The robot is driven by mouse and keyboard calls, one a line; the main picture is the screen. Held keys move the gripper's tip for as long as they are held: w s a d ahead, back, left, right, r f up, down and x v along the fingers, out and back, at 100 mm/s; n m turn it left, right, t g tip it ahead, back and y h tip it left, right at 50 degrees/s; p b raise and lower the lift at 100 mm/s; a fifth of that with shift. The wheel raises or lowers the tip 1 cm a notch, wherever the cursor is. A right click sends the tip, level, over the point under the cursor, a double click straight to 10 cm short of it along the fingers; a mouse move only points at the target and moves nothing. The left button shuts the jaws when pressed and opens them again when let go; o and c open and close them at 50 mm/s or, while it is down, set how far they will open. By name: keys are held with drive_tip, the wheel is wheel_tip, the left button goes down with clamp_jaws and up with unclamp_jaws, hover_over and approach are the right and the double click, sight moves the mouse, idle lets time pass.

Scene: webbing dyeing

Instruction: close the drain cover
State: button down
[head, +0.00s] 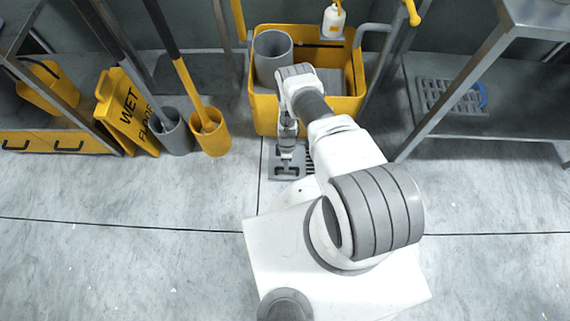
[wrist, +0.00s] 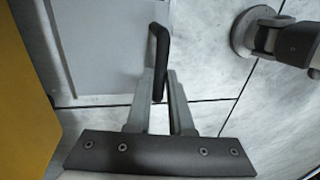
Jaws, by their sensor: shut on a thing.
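The drain cover, a flat grey plate (wrist: 95,45), fills the upper left of the wrist view. In the head view the grey drain plate (head: 275,174) shows on the floor below the front of the yellow cart, partly hidden by my arm. A black bar handle (wrist: 160,42) stands at the plate's right side. My gripper (wrist: 160,88) is shut on this handle, its two fingers closing around the lower part. In the head view my gripper (head: 287,154) points down over the plate. How far the cover is tilted cannot be told.
The yellow mop cart (head: 262,117) stands close behind the drain. A yellow bin (head: 211,136), a grey bin (head: 172,137) and a wet-floor sign (head: 128,112) stand to the left. A metal shelf (head: 455,100) is at the right. The front floor is clear.

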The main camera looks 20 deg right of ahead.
drive_tip(key=s+d, duration=0.2)
drive_tip(key=d, duration=0.5)
drive_tip(key=s+d, duration=0.3)
drive_tip(key=d, duration=0.5)
drive_tip(key=shift+d, duration=0.15)
drive_tip(key=c, duration=0.8)
unclamp_jaws()
drive_tip(key=w+r+p, duration=0.1)
drive_tip(key=r+p, duration=0.2)
drive_tip(key=r, duration=0.5)
drive_tip(key=w+d+r+p, duration=0.1)
drive_tip(key=w+r+p, duration=0.1)
drive_tip(key=r, duration=0.7)
drive_tip(key=shift+w+p, duration=0.15)
drive_tip(key=shift+p, duration=0.6)
drive_tip(key=shift+r, duration=0.1)
